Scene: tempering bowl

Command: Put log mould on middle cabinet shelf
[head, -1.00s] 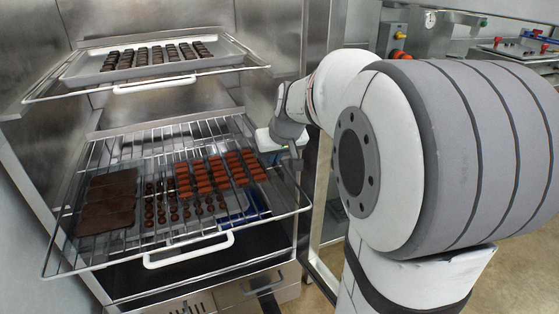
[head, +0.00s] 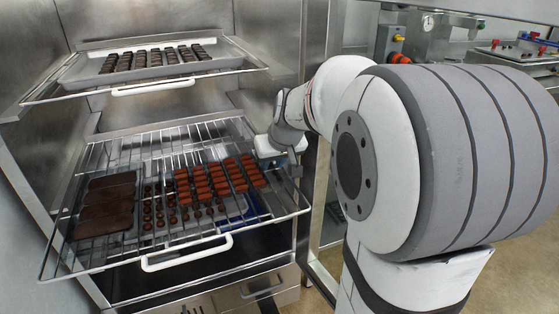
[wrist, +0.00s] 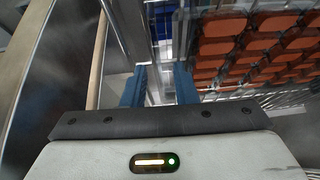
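The open cabinet has an upper shelf (head: 245,66) and a wire rack shelf (head: 75,262) below it, both with a white front handle. A blue object (head: 238,212) shows partly through the wires at the rack's right side. I cannot tell if it is the log mould or whether it lies on or under the rack. Blue also shows beyond my gripper in the wrist view (wrist: 160,18). My gripper (wrist: 158,84) has its two blue fingers apart with nothing visibly held between them. In the head view it is at the rack's right edge (head: 292,168).
Dark slabs (head: 105,205), small round chocolates (head: 160,205) and rows of reddish-brown pieces (head: 220,178) cover much of the rack. Dark pieces (head: 155,58) sit on the upper shelf's tray. The cabinet's metal side post (head: 318,190) stands close right of my gripper.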

